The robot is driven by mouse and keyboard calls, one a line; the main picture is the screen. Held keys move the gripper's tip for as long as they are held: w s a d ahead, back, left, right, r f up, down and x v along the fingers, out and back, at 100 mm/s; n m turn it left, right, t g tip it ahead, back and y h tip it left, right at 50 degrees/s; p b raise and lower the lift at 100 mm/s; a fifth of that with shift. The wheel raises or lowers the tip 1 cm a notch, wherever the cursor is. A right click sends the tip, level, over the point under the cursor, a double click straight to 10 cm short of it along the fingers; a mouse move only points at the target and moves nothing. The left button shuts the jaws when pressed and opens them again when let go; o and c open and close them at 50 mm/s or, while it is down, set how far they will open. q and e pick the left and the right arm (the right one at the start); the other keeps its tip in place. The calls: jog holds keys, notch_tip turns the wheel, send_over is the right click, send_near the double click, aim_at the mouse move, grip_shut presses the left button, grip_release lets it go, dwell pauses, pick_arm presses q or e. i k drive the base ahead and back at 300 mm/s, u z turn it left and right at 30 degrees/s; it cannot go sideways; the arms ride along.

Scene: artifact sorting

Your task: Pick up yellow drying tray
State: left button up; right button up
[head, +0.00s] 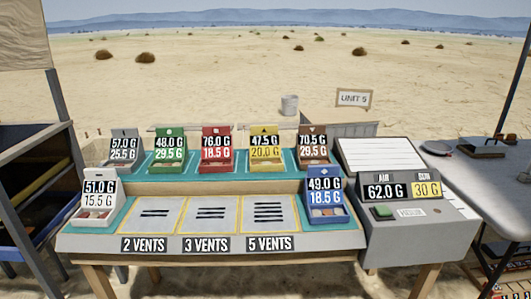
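The yellow drying tray (264,163) stands in the back row on the teal mat, between the red tray (217,162) and the brown tray (312,163). Its upright card reads 47.5 G above 20.0 G. Its base seems to hold small pieces, too small to make out. Nothing touches it from above. Neither of my grippers shows in the head view.
Grey (123,163) and green (168,163) trays share the back row. A white tray (98,214) and a blue tray (326,214) stand in front, beside three vent-marked panels. A grey scale box (412,222) adjoins at right. A side table (477,180) stands farther right.

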aim_at(264, 140)
jog(key=z, duration=1.9)
jog(key=i, duration=1.55)
jog(key=u, duration=2.15)
